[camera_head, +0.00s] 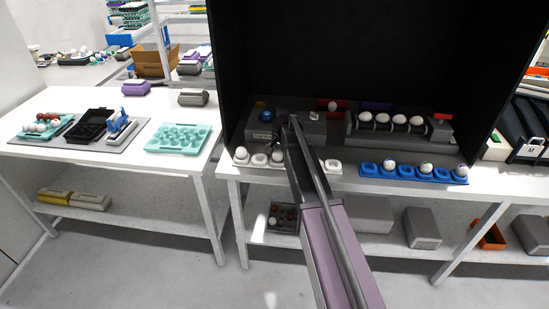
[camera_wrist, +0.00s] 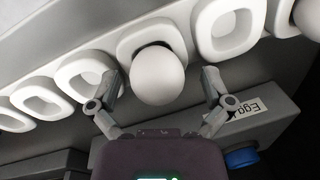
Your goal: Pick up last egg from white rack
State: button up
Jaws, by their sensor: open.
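The white rack (camera_wrist: 38,99) runs diagonally across the wrist view as a row of square cups. A white egg (camera_wrist: 157,76) sits in a middle cup, with empty cups on both sides. A second white egg (camera_wrist: 306,18) is cut off at the right edge. In the head view, the white rack (camera_head: 333,166) is partly hidden by my arm; one egg (camera_head: 241,153) is at its left end and another (camera_head: 277,157) is beside my arm. My gripper (camera_wrist: 160,78) is open, its fingers on either side of the middle egg. I cannot tell if they touch it.
A blue rack (camera_head: 372,170) with several eggs lies to the right. Behind is a grey machine (camera_head: 440,130) with a row of eggs and a box labelled "Egg" (camera_wrist: 250,117). A teal tray (camera_head: 180,137) is on the left table. A dark enclosure wall (camera_head: 370,50) stands behind.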

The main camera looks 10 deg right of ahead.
dwell(0.3)
jog(key=c, duration=0.7)
jog(key=shift+r, duration=0.3)
notch_tip(320, 180, up, 3)
jog(key=p, duration=0.3)
jog(key=shift+s+r+p, duration=0.15)
jog(key=shift+r+p, duration=0.1)
jog(key=shift+p, duration=0.3)
jog(key=s, duration=0.5)
jog(key=s+d, duration=0.1)
jog(key=s, duration=0.4)
jog(key=s+r+p, duration=0.1)
jog(key=s, duration=0.4)
jog(key=shift+s+d, duration=0.2)
jog(key=shift+s, duration=0.15)
